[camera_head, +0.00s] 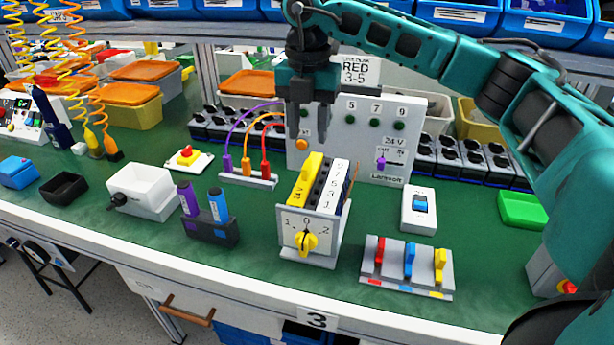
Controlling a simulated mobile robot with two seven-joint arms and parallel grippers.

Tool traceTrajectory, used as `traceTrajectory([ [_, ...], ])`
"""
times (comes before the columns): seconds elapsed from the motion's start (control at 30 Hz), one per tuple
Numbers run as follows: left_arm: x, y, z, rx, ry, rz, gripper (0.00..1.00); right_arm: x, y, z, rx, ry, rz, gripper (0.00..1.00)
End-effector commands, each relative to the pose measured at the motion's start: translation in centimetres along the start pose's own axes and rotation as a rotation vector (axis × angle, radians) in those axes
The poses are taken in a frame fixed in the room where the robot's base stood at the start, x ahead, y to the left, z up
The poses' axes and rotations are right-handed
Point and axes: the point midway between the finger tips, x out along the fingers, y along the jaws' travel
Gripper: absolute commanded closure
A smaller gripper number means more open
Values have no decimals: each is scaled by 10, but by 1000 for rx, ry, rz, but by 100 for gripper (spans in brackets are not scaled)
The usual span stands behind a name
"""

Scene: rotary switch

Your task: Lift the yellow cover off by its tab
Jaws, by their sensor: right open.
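The yellow cover (300,190) is a long narrow piece with dark lettering, lying along the left part of the top of the rotary switch box. Its far end rises, perhaps as the tab (312,160). The switch box (290,220) has a white front with a yellow rotary knob (306,242) and the marks 1, 0 and 2. My right gripper (307,130) is open and empty, pointing down, with its fingertips above and behind the cover in the picture and apart from it. My left gripper is not in view.
A labelled panel (365,145) stands behind the switch box. Purple and blue markers in a dark holder (212,233) stand to the left. A lever switch block (405,280) lies to the right, near a white rocker switch (419,211). Green mat is free around the box.

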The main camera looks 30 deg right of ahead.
Motion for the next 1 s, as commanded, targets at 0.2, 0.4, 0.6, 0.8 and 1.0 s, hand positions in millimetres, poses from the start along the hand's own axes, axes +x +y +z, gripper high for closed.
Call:
traceTrajectory([
  [0.2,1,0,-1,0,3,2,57,20,0,-1,-2,1,2,57],
  [0.4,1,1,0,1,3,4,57,47,1,-4,-2,2,-1,57],
  [0.6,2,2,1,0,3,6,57,69,2,-4,-2,2,1,57],
  [0.8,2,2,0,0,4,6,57,70,2,-4,-2,2,2,57],
  [1.0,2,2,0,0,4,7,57,70,2,-4,-2,2,2,71],
])
